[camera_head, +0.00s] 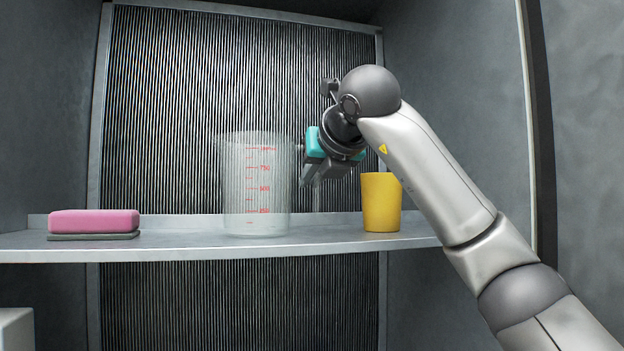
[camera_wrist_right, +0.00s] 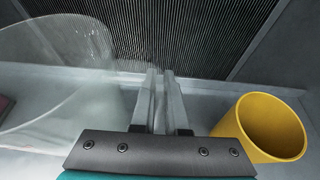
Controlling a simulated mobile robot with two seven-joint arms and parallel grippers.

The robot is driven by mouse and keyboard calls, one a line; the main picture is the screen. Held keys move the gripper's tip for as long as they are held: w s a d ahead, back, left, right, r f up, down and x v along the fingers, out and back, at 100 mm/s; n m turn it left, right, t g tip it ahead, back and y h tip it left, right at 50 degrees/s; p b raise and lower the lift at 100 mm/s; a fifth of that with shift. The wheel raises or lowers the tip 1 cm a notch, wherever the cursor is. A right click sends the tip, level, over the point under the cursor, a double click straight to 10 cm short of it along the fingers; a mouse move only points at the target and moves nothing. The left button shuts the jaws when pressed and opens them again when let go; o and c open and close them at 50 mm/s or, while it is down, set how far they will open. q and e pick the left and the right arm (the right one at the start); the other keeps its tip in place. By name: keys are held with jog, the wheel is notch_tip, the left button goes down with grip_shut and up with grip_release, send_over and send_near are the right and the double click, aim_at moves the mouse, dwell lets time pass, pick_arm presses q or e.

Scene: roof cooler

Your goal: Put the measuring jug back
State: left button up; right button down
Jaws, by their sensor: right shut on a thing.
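The measuring jug (camera_head: 255,190) is clear plastic with red scale marks. It is upright at the middle of the shelf, its base at or very close to the surface; I cannot tell if it touches. In the right wrist view the jug (camera_wrist_right: 60,65) fills the left side. My right gripper (camera_head: 308,178) is at the jug's right side, where the handle would be. Its fingers, in the right wrist view (camera_wrist_right: 160,78), are close together and shut on the jug, with the clear handle hard to make out. My left gripper is not in view.
The metal shelf (camera_head: 180,243) holds a pink sponge-like block (camera_head: 94,222) on a grey base at the left. A yellow cup (camera_head: 381,203) stands right of the jug, close to my right gripper, also in the right wrist view (camera_wrist_right: 265,128). A ribbed panel (camera_head: 200,90) is behind.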

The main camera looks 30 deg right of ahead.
jog(key=c, duration=1.4)
grip_release()
jog(key=shift+f, duration=0.15)
jog(key=o, duration=0.5)
jog(key=shift+r, duration=0.25)
jog(key=b+v, duration=0.2)
jog(key=v, duration=1)
